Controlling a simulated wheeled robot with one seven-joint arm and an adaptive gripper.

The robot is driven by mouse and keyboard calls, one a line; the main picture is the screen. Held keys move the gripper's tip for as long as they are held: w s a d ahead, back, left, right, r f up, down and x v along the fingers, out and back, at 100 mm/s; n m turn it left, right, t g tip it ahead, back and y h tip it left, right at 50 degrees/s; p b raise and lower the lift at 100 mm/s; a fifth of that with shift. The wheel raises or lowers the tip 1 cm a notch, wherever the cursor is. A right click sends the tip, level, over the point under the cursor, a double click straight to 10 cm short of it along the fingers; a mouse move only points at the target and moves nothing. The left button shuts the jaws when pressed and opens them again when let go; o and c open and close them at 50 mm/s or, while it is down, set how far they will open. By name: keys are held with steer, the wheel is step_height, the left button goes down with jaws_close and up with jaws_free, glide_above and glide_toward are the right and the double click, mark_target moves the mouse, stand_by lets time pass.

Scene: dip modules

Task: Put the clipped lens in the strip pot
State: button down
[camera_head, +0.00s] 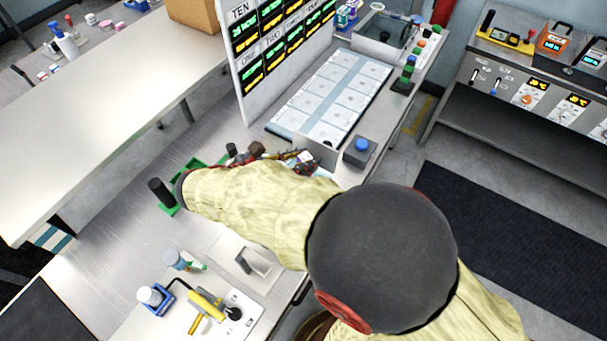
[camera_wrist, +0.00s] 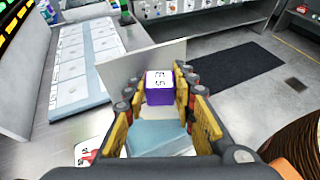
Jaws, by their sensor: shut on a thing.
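My gripper (camera_wrist: 159,82) has yellow fingers with dark red joints. It is shut on a small purple block (camera_wrist: 160,97) with a white top bearing dark characters. I cannot tell whether this block is the clipped lens. In the head view my gripper (camera_head: 312,163) is partly hidden by my own arm, beside an upright white panel (camera_head: 318,153). The panel also stands just beyond the block in the wrist view (camera_wrist: 122,72). A pale blue flat surface (camera_wrist: 160,138) shows below the fingers. I cannot pick out the strip pot with certainty.
A grid of pale tiles (camera_head: 331,92) lies beyond the panel, under a sign board (camera_head: 283,40). A blue-button box (camera_head: 360,152) stands to the right. Green holders (camera_head: 168,195) and yellow tools (camera_head: 207,305) are on the bench. A white card (camera_wrist: 92,152) lies left of my gripper.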

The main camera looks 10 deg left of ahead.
step_height(320, 180, down, 6)
steer(key=shift+r+b, duration=0.1)
steer(key=shift+b, duration=0.55)
steer(key=c, duration=1.8)
jaws_free()
steer(key=shift+o, duration=0.3)
steer(key=shift+s+a+r, duration=0.15)
steer(key=p+v, duration=0.2)
steer(key=v, duration=0.9)
steer(key=shift+s+a+p, duration=0.2)
steer(key=shift+p, duration=0.15)
